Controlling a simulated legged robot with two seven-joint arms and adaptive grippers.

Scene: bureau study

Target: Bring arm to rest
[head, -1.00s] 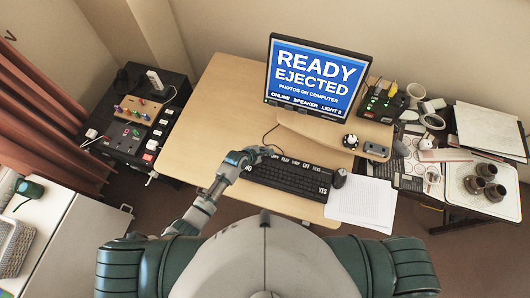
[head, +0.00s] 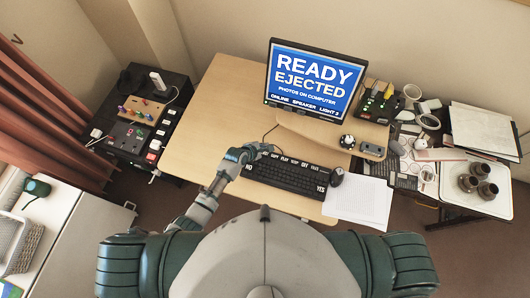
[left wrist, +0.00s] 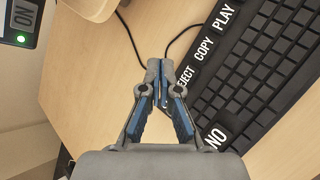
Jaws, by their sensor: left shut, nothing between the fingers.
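My left arm (head: 203,208) reaches forward over the front left of the desk. My left gripper (head: 262,149) is at the upper left corner of the black keyboard (head: 290,176). In the left wrist view the left gripper (left wrist: 159,75) has its fingertips together with nothing between them, beside the EJECT and COPY keys of the keyboard (left wrist: 255,75). Whether it touches a key cannot be told. My right gripper is not in view. The monitor (head: 315,79) reads READY, EJECTED, PHOTOS ON COMPUTER.
A black cabinet (head: 125,150) with switches stands left of the desk (head: 205,125). A cluttered side table with dark cups (head: 477,180) is at the right. The desk's left part is clear.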

